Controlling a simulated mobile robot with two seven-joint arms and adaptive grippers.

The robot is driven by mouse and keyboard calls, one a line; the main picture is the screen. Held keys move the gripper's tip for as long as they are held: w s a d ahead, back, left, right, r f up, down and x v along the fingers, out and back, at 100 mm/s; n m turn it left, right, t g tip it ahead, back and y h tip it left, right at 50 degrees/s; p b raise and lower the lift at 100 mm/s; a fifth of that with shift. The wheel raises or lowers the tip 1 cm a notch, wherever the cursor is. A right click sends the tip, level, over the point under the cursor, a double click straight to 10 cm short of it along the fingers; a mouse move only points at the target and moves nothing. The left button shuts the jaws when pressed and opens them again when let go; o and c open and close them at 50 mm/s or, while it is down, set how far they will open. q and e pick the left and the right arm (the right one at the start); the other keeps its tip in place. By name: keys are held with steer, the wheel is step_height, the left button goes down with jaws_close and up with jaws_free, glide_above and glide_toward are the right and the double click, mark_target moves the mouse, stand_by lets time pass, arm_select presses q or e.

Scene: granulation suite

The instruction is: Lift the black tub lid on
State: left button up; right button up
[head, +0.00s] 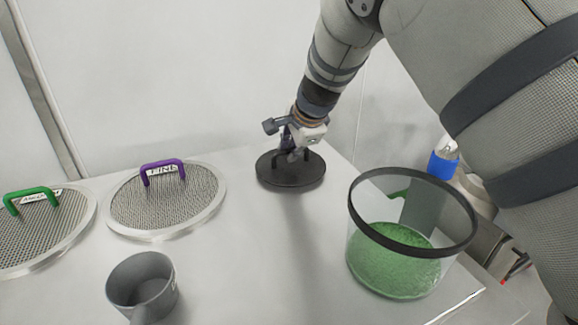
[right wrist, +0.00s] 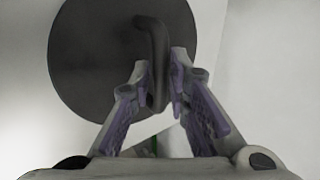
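The black tub lid (head: 290,178) is a round dark disc with an upright bar handle, at the back middle of the white table. My right gripper (head: 296,152) comes down from above at the handle. In the right wrist view, my right gripper's fingertips (right wrist: 160,78) close in on both sides of the handle (right wrist: 152,45), with the disc (right wrist: 90,60) behind. I cannot tell whether the lid rests on the table or hangs just above it. The clear tub (head: 365,262) with a black rim stands open at the right, holding green granules (head: 395,265). My left gripper is not in view.
Two round mesh sieves, one with a purple handle (head: 163,166) and one with a green handle (head: 31,195), lie at the left. A grey scoop (head: 141,284) is at the front. A blue-banded bottle (head: 443,163) shows behind the tub. The table's middle is clear.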

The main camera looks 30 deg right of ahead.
steer(key=shift+w+f, duration=0.3)
steer(key=shift+f, duration=0.25)
steer(key=shift+r, duration=0.15)
jaws_close()
